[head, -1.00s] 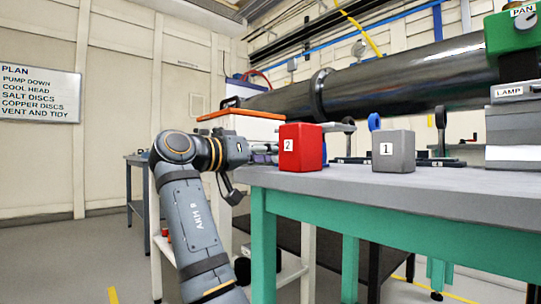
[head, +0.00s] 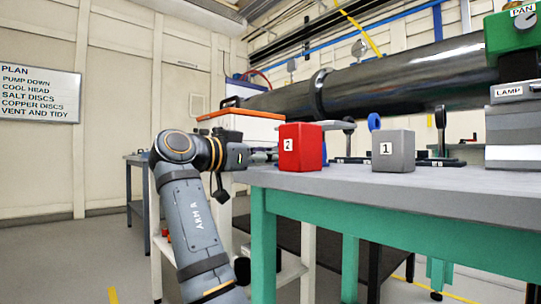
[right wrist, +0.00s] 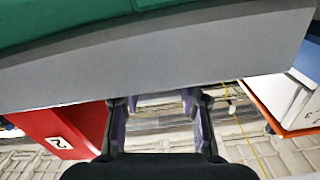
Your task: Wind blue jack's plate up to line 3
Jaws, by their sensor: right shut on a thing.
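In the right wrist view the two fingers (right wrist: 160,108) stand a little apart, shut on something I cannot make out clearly. My left gripper is not in view.
A red block marked 2 (head: 301,149) stands close to the gripper; it also shows in the right wrist view (right wrist: 68,135). A grey block marked 1 (head: 393,152) stands to its right on the grey bench (head: 400,184). An orange-topped white box (head: 241,124) is behind my wrist.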

